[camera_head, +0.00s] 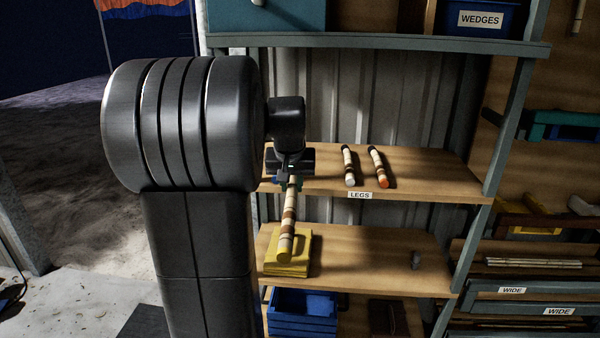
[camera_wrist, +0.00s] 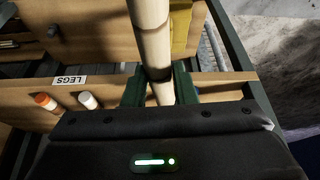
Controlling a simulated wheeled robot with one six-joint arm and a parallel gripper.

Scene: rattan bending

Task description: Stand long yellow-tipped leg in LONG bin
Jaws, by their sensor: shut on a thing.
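My gripper (camera_head: 291,180) is shut on a long pale leg with brown bands (camera_head: 289,215), in front of the LEGS shelf. The leg hangs down and tilts toward the camera. Its lower end looks yellowish and overlaps a yellow stack on the lower shelf in the head view; I cannot tell if they touch. In the wrist view the leg (camera_wrist: 152,40) runs up out of frame from between the green fingers of my gripper (camera_wrist: 162,88). No bin marked LONG can be made out.
On the LEGS shelf (camera_head: 440,185) lie a white-tipped leg (camera_head: 348,165) and an orange-tipped leg (camera_head: 377,166). The yellow stack (camera_head: 299,262) and a small dark object (camera_head: 415,260) are on the lower shelf. Blue crates (camera_head: 300,315) stand below. WIDE drawers (camera_head: 540,298) are at right.

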